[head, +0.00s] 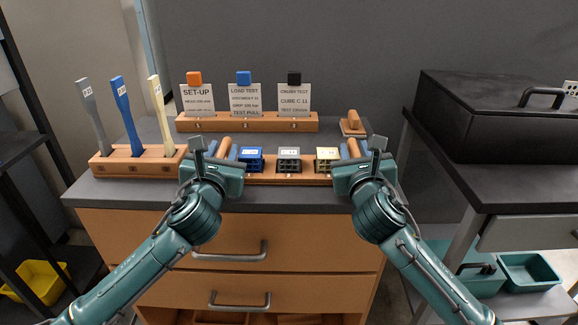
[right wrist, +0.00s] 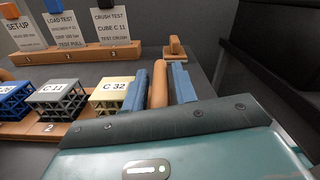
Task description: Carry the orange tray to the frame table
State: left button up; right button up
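The orange tray (head: 283,179) is a long orange-brown block on the dark worktop. It bears a blue lattice cube (head: 250,159), a grey one marked C 11 (head: 289,159) and a cream one marked C 32 (head: 326,159). It has an upright handle at each end. My left gripper (head: 225,149) has its blue fingers close on both sides of the left handle. My right gripper (head: 353,149) has its fingers close on both sides of the right handle (right wrist: 159,85). Both look shut on the handles. My grippers partly hide the tray's ends.
A card rack (head: 247,123) stands behind the tray. A holder (head: 137,163) with grey, blue and cream tools stands close at left. A small orange-handled block (head: 353,125) is at back right. A dark lidded case (head: 500,115) sits on a separate table at right.

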pick_arm(q)
jog(key=shift+c, duration=0.2)
pick_arm(e)
jog(key=shift+c, duration=0.2)
pick_arm(q)
grip_shut()
pick_arm(e)
grip_shut()
pick_arm(q)
jog(key=shift+r, duration=0.15)
pick_arm(e)
jog(key=shift+r, duration=0.15)
